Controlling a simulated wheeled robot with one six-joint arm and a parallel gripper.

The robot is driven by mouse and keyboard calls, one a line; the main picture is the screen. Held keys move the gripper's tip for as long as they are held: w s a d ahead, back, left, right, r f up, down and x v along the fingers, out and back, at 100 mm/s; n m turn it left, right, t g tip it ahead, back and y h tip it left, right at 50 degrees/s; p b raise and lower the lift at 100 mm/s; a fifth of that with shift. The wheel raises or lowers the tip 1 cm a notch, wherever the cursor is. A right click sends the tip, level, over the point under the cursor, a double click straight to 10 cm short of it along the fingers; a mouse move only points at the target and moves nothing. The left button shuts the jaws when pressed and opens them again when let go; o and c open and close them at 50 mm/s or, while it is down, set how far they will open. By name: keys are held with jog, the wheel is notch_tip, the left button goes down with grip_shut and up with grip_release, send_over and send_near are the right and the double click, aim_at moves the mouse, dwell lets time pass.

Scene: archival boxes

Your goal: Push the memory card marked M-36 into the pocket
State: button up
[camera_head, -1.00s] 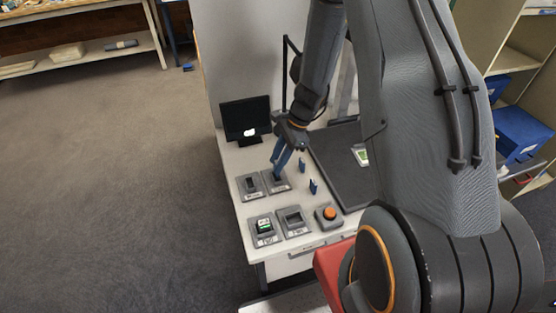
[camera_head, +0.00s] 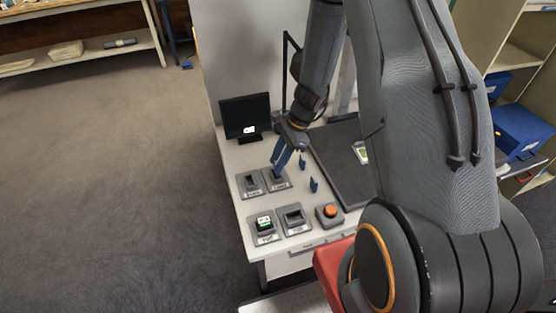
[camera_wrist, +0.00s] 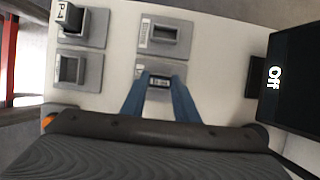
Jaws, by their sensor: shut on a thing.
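My gripper (camera_head: 279,167) points down over the rear right grey pocket block (camera_head: 284,185) on the white bench. In the wrist view my gripper (camera_wrist: 159,80) has its blue fingers closed on a small dark card with a pale label (camera_wrist: 160,82), directly over the pocket block (camera_wrist: 181,70). The fingers hide most of the card and the slot. I cannot read M-36 on it, nor tell how deep it sits in the slot.
An orange button (camera_head: 329,211) is at front right. A monitor (camera_wrist: 291,85) reads "Off". A dark mat (camera_head: 340,165) lies right.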

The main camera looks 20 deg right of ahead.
jog(key=shift+f+b, duration=0.4)
jog(key=shift+f, duration=0.2)
dwell(0.3)
jog(key=o, duration=1.1)
jog(key=shift+r, duration=0.1)
jog(key=shift+r+p, duration=2.45)
jog(key=shift+r, duration=0.45)
